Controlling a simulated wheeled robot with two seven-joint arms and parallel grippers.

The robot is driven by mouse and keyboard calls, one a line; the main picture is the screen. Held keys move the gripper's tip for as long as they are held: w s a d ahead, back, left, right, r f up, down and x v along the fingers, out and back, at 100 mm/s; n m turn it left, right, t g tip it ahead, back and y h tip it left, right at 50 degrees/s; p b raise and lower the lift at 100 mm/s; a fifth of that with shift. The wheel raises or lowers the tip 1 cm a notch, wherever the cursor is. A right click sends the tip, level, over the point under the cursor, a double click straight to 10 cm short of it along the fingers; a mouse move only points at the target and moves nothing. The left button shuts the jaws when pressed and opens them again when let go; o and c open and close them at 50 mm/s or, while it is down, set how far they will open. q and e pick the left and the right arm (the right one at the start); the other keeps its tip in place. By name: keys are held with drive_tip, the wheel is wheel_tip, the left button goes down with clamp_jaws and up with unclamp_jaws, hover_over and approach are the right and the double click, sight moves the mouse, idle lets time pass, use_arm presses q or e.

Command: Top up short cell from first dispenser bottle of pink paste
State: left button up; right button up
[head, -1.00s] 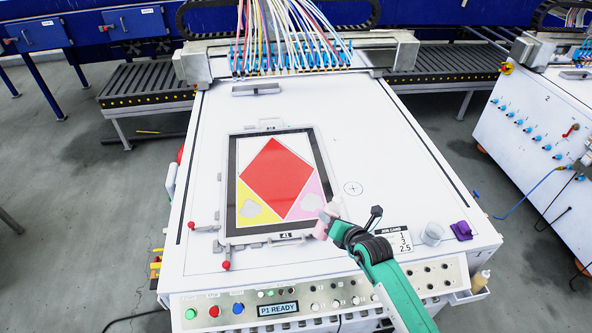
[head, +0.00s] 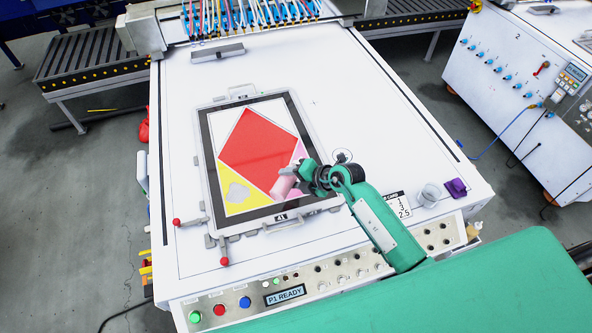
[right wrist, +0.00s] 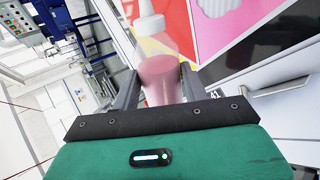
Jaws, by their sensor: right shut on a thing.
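My right gripper (head: 306,177) is shut on a clear dispenser bottle of pink paste (head: 284,186). It holds the bottle, which looks tilted, over the lower right of the framed panel (head: 206,165). In the right wrist view the bottle (right wrist: 160,82) sits between the two fingers, its white nozzle (right wrist: 149,18) towards the panel. I cannot tell whether the nozzle touches it. The pink cell (head: 299,154) is mostly hidden by the gripper and bottle; in the right wrist view a pale patch (right wrist: 217,6) shows in it. My left gripper is out of view.
The yellow cell (head: 255,204) has a pale patch, and a red diamond (head: 258,145) fills the panel's middle. Red-knobbed clamps (head: 224,261) stand at the near left. A clear cup (head: 428,195) and a purple block (head: 455,188) sit at the right. The table's upper right is clear.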

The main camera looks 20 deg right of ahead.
drive_tip(key=shift+w+d+r+m+g+y+b, duration=0.1)
drive_tip(key=shift+w+d+m+g+y+b, duration=0.15)
drive_tip(key=shift+m+g+y+b, duration=0.3)
drive_tip(key=shift+w+d+m+g+y+b, duration=0.2)
drive_tip(key=shift+m+g+y+b, duration=0.25)
drive_tip(key=shift+m+y+b, duration=0.15)
drive_tip(key=shift+w+d+r+m+g+y+p, duration=0.25)
drive_tip(key=shift+r+m+g+p, duration=0.1)
drive_tip(key=shift+p, duration=0.2)
drive_tip(key=shift+w+d+f+m+g+y, duration=0.15)
drive_tip(key=shift+w+d+m+g+y, duration=0.25)
drive_tip(key=shift+w+m+g+y, duration=0.15)
drive_tip(key=shift+w+d+m+g+y, duration=0.3)
drive_tip(key=shift+w+d+m+y, duration=0.2)
drive_tip(key=shift+m+y, duration=0.45)
drive_tip(key=shift+o, duration=0.3)
drive_tip(key=c, duration=0.3)
idle(1.5)
drive_tip(key=shift+c, duration=0.5)
idle(0.5)
